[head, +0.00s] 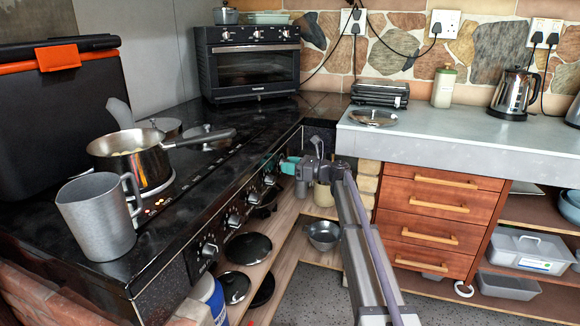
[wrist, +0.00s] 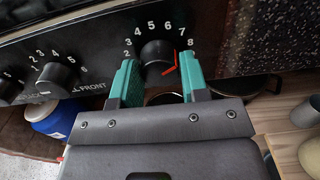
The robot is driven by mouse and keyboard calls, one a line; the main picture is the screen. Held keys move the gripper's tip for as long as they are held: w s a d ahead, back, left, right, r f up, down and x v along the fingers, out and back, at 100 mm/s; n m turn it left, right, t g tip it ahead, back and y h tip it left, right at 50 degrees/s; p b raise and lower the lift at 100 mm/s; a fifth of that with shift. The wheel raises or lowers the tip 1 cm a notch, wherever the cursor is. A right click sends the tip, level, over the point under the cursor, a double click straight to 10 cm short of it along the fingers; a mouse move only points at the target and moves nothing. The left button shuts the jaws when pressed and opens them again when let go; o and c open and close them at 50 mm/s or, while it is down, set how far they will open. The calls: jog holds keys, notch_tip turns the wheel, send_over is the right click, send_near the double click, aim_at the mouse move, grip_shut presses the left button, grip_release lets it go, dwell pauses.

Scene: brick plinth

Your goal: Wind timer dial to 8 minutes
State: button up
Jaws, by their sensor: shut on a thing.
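The timer dial (wrist: 158,52) is a black round knob on the black control panel, with white numbers from 2 to 8 in an arc around it. A red mark shows on its lower right side, below the 7 and 8; its exact reading is hard to tell. My gripper (wrist: 158,62) has its two teal fingers on either side of the knob and is shut on it. In the head view my gripper (head: 289,165) is at the far end of the stove front, and it hides the timer dial there.
Other knobs (head: 233,220) line the stove front; a neighbouring knob (wrist: 55,78) is left of my gripper. A pan (head: 128,160) and grey jug (head: 98,215) stand on the hob. Shelves with pots lie below; a drawer unit (head: 440,205) is to the right.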

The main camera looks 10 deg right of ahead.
jog(key=shift+m, duration=1.1)
jog(key=o, duration=0.9)
jog(key=v, duration=1.1)
